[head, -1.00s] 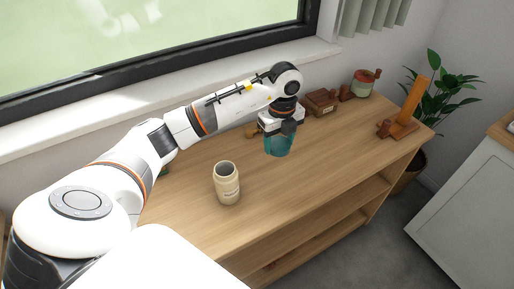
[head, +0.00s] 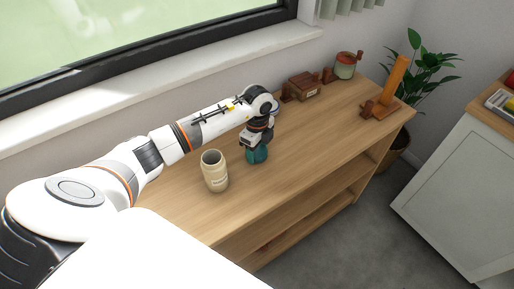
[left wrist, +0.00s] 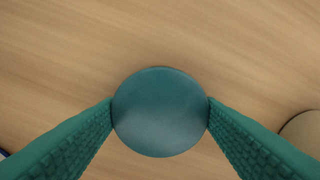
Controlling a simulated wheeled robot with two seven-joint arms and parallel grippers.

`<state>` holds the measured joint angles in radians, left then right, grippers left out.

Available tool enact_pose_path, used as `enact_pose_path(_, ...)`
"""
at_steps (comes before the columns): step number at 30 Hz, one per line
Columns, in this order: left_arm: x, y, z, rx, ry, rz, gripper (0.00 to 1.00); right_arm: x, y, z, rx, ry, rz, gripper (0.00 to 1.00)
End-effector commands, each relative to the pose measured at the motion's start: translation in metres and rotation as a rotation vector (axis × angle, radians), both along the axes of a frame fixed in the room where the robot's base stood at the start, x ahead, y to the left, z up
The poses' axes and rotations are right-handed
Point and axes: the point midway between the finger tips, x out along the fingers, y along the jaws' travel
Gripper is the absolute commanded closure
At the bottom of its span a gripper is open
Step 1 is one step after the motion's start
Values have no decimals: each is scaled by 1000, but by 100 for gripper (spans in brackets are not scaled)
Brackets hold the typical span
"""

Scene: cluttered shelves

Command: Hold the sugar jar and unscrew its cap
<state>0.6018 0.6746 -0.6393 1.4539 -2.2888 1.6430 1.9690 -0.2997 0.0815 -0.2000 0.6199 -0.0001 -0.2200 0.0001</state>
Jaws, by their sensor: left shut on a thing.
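A cream jar (head: 216,178) with a small dark label stands upright on the wooden shelf top. Its mouth looks open and dark, with no cap on it; the label is too small to read. My left gripper (head: 257,155) points down just right of the jar, close to the wood. In the left wrist view, its teal ridged fingers are shut on a round teal disc (left wrist: 160,112), which looks like a cap. A tan rounded edge, probably the jar (left wrist: 304,132), shows at the right there, apart from the disc. My right gripper is out of view.
A brown wooden box (head: 304,87), a red-and-green canister (head: 345,66) and an orange upright piece (head: 392,82) on a brown base stand farther right. The shelf top's front middle is clear. A window runs behind; a potted plant (head: 428,75) stands beyond the right end.

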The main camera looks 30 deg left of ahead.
Motion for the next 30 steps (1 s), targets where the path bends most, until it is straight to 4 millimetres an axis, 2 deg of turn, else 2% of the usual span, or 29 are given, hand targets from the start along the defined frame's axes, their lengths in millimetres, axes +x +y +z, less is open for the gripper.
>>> enact_pose_path(11, 0, 0, -7, 0, -1, 0, 68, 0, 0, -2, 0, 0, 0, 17)
enact_pose_path(12, 0, 0, -7, 0, -2, 0, 37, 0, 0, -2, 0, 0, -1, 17)
enact_pose_path(15, 0, 0, -6, 0, -1, 0, 21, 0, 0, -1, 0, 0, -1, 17)
enact_pose_path(16, 0, 0, -6, 0, -1, 0, 19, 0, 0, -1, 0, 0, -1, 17)
enact_pose_path(24, 0, 0, -5, 0, -1, 0, 19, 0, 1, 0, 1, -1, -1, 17)
enact_pose_path(27, 1, 1, 2, 0, -3, 0, 19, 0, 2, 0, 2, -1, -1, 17)
enact_pose_path(30, 1, 1, 17, 0, -5, -1, 19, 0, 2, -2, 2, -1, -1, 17)
